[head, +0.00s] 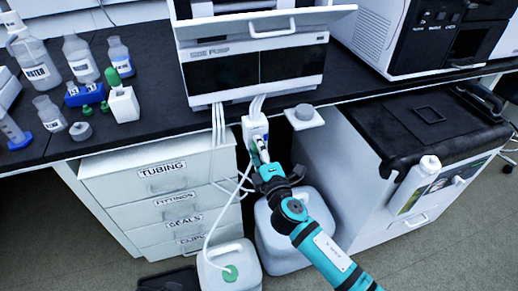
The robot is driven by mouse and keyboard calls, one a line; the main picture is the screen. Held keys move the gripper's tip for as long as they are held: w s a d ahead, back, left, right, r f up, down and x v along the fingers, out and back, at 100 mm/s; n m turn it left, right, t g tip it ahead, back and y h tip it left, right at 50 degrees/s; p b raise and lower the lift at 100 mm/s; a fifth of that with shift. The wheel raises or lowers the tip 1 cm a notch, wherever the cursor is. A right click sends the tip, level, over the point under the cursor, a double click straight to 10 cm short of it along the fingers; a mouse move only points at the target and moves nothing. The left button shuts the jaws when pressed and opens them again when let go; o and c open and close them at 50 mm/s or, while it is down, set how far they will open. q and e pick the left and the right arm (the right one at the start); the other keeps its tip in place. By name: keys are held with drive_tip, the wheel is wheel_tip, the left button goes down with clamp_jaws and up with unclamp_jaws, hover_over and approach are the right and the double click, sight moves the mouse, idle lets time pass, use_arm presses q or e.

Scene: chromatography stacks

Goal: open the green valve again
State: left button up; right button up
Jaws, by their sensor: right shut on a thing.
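A white valve block (255,127) hangs below the bench's front edge, under the pump unit. A little green of the valve (256,142) shows on it, just above my gripper's fingers. My right gripper (263,158) reaches up from the lower right and is shut on the green valve's handle. The fingers hide most of the handle, so its exact angle is hard to tell. My left gripper is not in view.
White tubes (219,125) run down from the pump (255,65) beside the valve. A white jug (229,268) with a green cap and a larger container (275,250) stand below. A small shelf with a grey cap (304,113) juts out right of the valve. Drawers (160,185) stand left.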

drive_tip(key=o, duration=1.1)
drive_tip(key=shift+o, duration=0.2)
drive_tip(key=shift+s, duration=0.1)
drive_tip(key=v, duration=1.2)
